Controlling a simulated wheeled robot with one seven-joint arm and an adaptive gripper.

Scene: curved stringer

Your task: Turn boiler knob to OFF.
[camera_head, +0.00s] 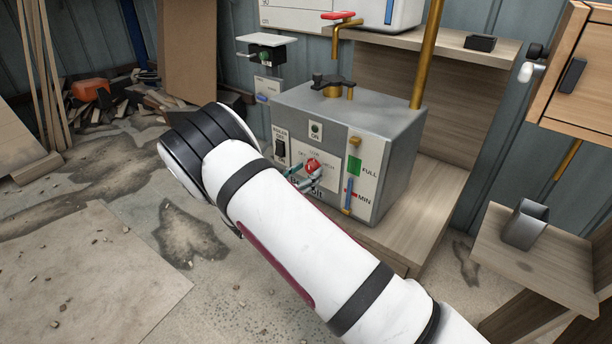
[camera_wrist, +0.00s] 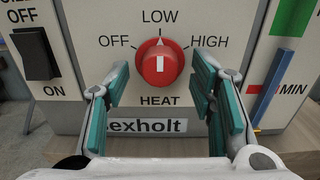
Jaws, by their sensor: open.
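The boiler (camera_head: 350,115) is a grey metal box on a wooden shelf in the head view. Its red round heat knob (camera_head: 312,164) is partly covered by my gripper there. In the wrist view the knob (camera_wrist: 160,63) is in clear sight, its white mark upright and its tip toward LOW. OFF is printed to its left, HIGH to its right and HEAT below. My gripper (camera_wrist: 160,85) is open, with one teal-padded finger on each side of the knob and visible gaps between. It also shows small in front of the panel in the head view (camera_head: 306,178).
A black boiler switch (camera_wrist: 36,54) is left of the knob. A gauge (camera_wrist: 277,65) marked MIN is on the right. A wooden stand (camera_head: 540,255) with a grey metal piece is at the right. The concrete floor (camera_head: 250,300) is mostly open at the left.

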